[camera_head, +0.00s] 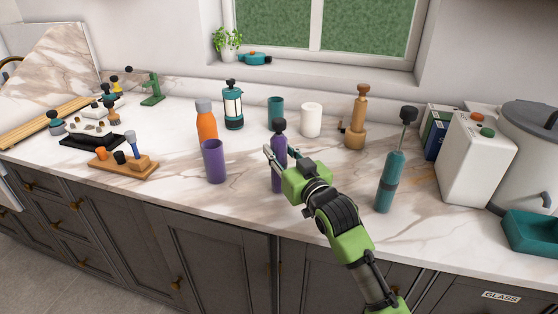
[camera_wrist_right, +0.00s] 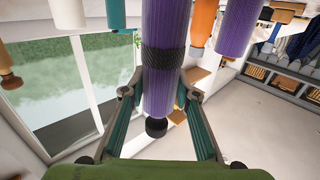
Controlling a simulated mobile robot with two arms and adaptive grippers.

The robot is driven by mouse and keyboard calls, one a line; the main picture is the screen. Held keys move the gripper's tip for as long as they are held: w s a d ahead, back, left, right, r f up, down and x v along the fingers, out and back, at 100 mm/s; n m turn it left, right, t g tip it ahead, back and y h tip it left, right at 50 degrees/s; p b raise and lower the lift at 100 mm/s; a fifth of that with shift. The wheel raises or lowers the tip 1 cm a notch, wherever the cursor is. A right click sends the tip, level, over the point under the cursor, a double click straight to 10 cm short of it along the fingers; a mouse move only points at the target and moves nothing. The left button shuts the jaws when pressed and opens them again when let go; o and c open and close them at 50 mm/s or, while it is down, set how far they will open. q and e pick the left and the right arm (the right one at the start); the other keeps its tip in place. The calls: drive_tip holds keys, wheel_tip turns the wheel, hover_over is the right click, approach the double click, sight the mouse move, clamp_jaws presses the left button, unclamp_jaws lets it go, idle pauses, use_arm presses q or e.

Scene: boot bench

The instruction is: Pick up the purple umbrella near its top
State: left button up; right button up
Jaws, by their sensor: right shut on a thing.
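The purple umbrella (camera_head: 278,176) is upright at the front middle of the marble counter, its dark knob on top. In the right wrist view its ribbed purple body (camera_wrist_right: 160,30), dark textured band and black knob (camera_wrist_right: 157,127) show upside down. My right gripper (camera_head: 277,156) is shut on the umbrella's upper part, below the knob. In the right wrist view its two fingers (camera_wrist_right: 160,95) flank the purple body. Part of the umbrella is hidden by the gripper in the head view. I cannot tell whether its foot touches the counter. My left gripper is not in view.
A purple cup (camera_head: 214,163) and orange bottle (camera_head: 206,124) stand to the left. A teal umbrella-like item (camera_head: 388,184) stands to the right. A white cup (camera_head: 311,120), teal cup (camera_head: 276,106) and wooden mill (camera_head: 357,125) are behind. The counter's front edge is close.

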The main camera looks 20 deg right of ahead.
sight(282, 142)
wheel_tip(282, 142, up, 4)
drive_tip(key=shift+s+f+b, duration=0.1)
drive_tip(key=shift+f+b, duration=0.05)
drive_tip(key=shift+b, duration=0.15)
drive_tip(key=s+a+r, duration=0.5)
drive_tip(key=s+r, duration=0.4)
drive_tip(key=s, duration=0.3)
drive_tip(key=shift+s+a+r, duration=0.15)
drive_tip(key=shift+s+a, duration=0.05)
drive_tip(key=shift+s, duration=0.15)
drive_tip(key=shift+r, duration=0.1)
